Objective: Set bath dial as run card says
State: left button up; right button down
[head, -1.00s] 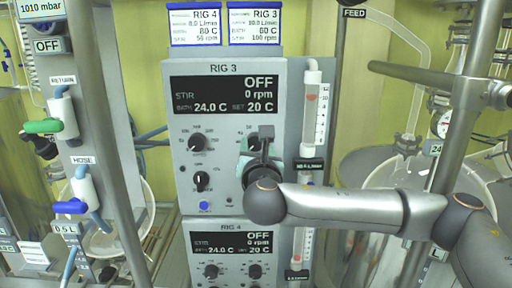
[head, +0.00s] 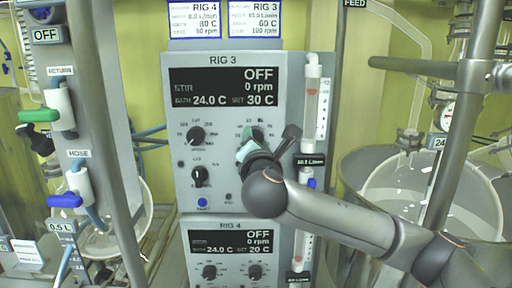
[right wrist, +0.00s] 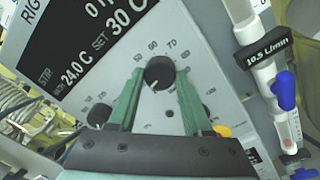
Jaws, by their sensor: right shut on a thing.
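The RIG 3 panel (head: 222,130) shows OFF, 0 rpm, bath 24.0 C and set 30 C on its display (head: 223,87). The bath dial (right wrist: 159,72) is a round black knob with a temperature scale. My right gripper (right wrist: 159,80) has its green fingers on either side of the knob and is shut on it. In the head view my right gripper (head: 249,146) partly hides the dial. The RIG 3 run card (head: 254,19) above the panel appears to read 10.0 L/min, 60 C, 100 rpm. My left gripper is not in view.
The RIG 4 card (head: 194,19) hangs beside it, and the RIG 4 panel (head: 232,257) sits below. A flow tube (head: 311,100) stands right of the panel. Hose valves (head: 78,190) and a post are at left; a glass vessel (head: 430,195) is at right.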

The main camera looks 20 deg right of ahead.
jog(key=m+b, duration=0.2)
jog(key=m, duration=1)
jog(key=m+h+b, duration=0.1)
jog(key=m+b, duration=0.1)
jog(key=m, duration=1)
jog(key=shift+a+f+m, duration=0.15)
jog(key=shift+m, duration=0.25)
jog(key=shift+h, duration=0.3)
jog(key=shift+c, duration=1.6)
grip_release()
